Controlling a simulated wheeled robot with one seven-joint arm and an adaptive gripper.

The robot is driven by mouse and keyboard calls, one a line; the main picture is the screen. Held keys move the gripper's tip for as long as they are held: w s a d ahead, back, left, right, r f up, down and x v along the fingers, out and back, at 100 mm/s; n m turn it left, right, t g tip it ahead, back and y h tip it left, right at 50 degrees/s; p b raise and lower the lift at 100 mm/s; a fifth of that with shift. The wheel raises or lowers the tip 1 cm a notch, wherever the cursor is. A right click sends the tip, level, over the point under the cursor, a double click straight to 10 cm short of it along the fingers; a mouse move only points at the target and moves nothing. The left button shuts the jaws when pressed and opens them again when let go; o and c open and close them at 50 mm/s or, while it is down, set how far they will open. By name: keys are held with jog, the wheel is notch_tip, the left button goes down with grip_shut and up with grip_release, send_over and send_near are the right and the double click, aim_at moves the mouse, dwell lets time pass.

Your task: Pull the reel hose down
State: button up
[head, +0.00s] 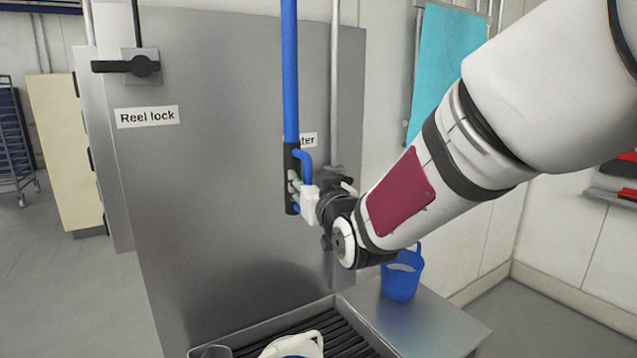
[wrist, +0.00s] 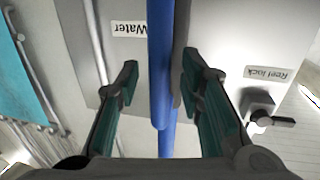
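The blue reel hose (head: 290,75) hangs straight down in front of a steel panel in the head view. Its lower end has a black grip (head: 292,170) with a blue loop and a white part beside it. My gripper (head: 330,207) is at the right of this lower end and partly overlaps it. In the wrist view the hose (wrist: 160,60) runs between the two fingers of my gripper (wrist: 160,72). The fingers are apart, with a gap on both sides of the hose. Whether the hose lies fully between the pads or just beyond them is unclear.
A black lever (head: 125,66) is above the "Reel lock" label (head: 147,116). A "Water" label (head: 309,140) is partly hidden behind the hose. A grey pipe (head: 334,80) runs close by. Below are a slatted drain tray (head: 262,331) and a blue jug (head: 401,280) on a steel top.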

grip_shut()
jog(key=shift+w+f, duration=0.1)
jog(key=shift+f, duration=0.1)
